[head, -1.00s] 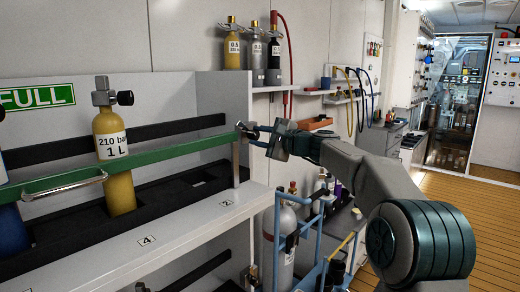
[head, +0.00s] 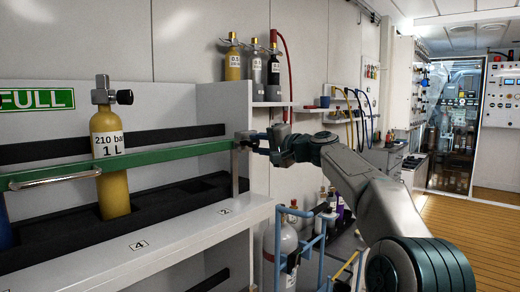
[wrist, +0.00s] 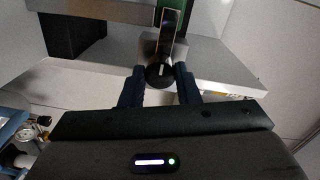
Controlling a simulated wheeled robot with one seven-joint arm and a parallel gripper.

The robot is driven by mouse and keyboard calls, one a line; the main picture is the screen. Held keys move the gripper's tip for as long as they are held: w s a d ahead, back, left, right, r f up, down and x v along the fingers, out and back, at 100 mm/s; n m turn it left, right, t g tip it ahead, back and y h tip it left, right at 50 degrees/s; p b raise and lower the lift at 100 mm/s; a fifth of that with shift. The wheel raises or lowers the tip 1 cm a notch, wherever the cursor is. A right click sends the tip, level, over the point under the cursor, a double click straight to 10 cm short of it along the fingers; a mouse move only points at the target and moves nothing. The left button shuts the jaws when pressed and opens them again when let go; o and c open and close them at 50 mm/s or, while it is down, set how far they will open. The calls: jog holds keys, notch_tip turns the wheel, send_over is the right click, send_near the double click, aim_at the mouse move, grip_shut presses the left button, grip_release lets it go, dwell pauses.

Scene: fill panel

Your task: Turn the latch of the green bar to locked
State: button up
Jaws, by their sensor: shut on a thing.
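The green bar (head: 170,156) runs across the front of the rack, past a yellow cylinder (head: 108,150). Its latch (head: 243,142) is at the bar's right end, by a metal post. My gripper (head: 260,143) is at that end, its fingers level with the latch. In the wrist view, the latch's dark round knob (wrist: 160,76) sits between my two fingers (wrist: 159,84), which are shut on it. A pale upright strip (wrist: 168,30) rises behind the knob. The exact turn angle of the latch is hard to tell.
A white shelf (head: 150,240) with number labels lies below the bar. Small cylinders (head: 253,75) stand on an upper ledge behind my gripper. A blue trolley (head: 285,245) with cylinders stands below my arm. The wooden floor at right is clear.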

jog(key=shift+f, duration=0.1)
dwell(0.4)
jog(key=o, duration=1)
jog(key=b+v, duration=0.2)
jog(key=v, duration=1.2)
jog(key=shift+b, duration=0.3)
jog(key=shift+a, duration=0.15)
